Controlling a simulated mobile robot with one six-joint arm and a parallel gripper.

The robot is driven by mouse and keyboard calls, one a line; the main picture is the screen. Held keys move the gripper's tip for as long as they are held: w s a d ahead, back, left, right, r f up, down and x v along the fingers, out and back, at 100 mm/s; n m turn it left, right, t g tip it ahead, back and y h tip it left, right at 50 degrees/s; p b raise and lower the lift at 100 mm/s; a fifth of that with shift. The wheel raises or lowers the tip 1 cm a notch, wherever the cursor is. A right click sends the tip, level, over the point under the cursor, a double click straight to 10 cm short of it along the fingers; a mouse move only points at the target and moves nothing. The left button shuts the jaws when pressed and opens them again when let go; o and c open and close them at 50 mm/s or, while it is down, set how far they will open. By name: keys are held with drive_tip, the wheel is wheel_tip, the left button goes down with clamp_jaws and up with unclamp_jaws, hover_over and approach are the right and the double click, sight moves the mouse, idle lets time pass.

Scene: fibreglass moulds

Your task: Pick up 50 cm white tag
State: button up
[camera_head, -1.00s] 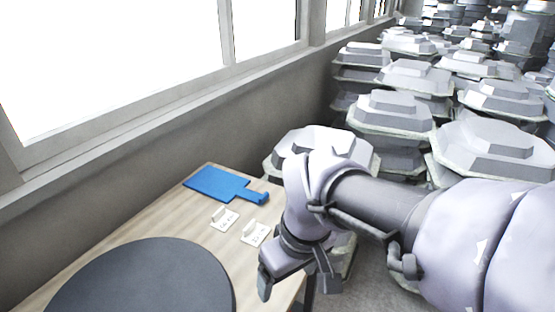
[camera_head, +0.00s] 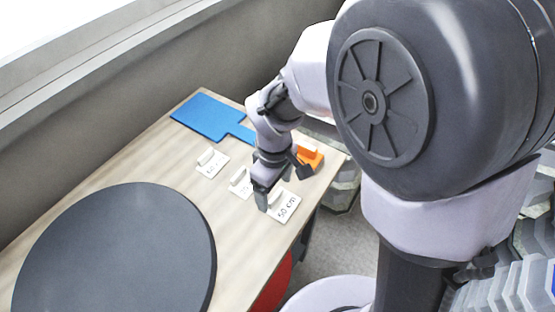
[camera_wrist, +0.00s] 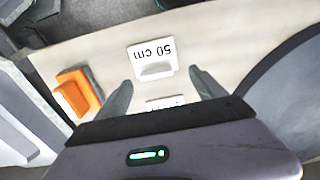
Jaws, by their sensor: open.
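The white tag marked "50 cm" (camera_head: 284,207) lies on the wooden table near its right edge, with a small raised handle. It also shows upside down in the wrist view (camera_wrist: 153,58), ahead of my fingertips and between their lines. My gripper (camera_head: 282,187) is open and empty, just above the table beside the tag's far side. In the wrist view, its two fingers (camera_wrist: 158,82) are spread apart, and the tag's handle appears about level with the tips. A second white tag (camera_head: 241,182) is partly hidden behind my gripper.
A third white tag (camera_head: 212,163) lies farther left. An orange block (camera_head: 309,156) stands close to my gripper's right; it shows in the wrist view (camera_wrist: 77,94). A blue board (camera_head: 208,116) lies at the back, and a large dark disc (camera_head: 115,250) covers the table's left.

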sight(277, 196)
drive_tip(key=f, duration=0.1)
drive_tip(key=f+b, duration=0.1)
drive_tip(key=f, duration=0.2)
drive_tip(key=shift+w+d+f, duration=0.25)
drive_tip(key=shift+w+d, duration=0.05)
drive_tip(key=c, duration=0.9)
drive_tip(key=shift+r, duration=0.15)
drive_tip(key=shift+c, duration=0.2)
